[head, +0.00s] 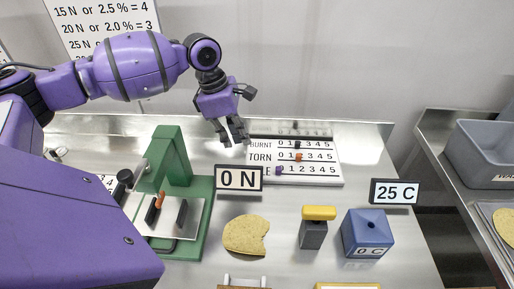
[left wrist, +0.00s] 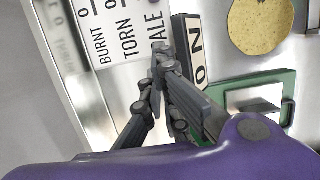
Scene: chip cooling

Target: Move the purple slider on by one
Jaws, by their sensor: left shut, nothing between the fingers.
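The purple slider (head: 279,170) sits at the left end of the lowest row of the white counter board (head: 313,182), in the place before the 1. That row's label is partly hidden in the head view; the left wrist view shows part of the board (left wrist: 112,62) with BURNT, TORN and a label ending in ALE. My left gripper (head: 236,140) is shut and empty, pointing down at the board's left edge, up and left of the purple slider and apart from it. Its closed fingers (left wrist: 160,62) also show in the left wrist view. My right gripper is not in view.
A black slider (head: 297,145) and an orange slider (head: 298,157) sit in the upper rows, between 1 and 3. The 0 N sign (head: 239,178) stands close in front, by the green press (head: 172,150). A bitten chip (head: 245,235) and a blue block (head: 367,232) lie nearer.

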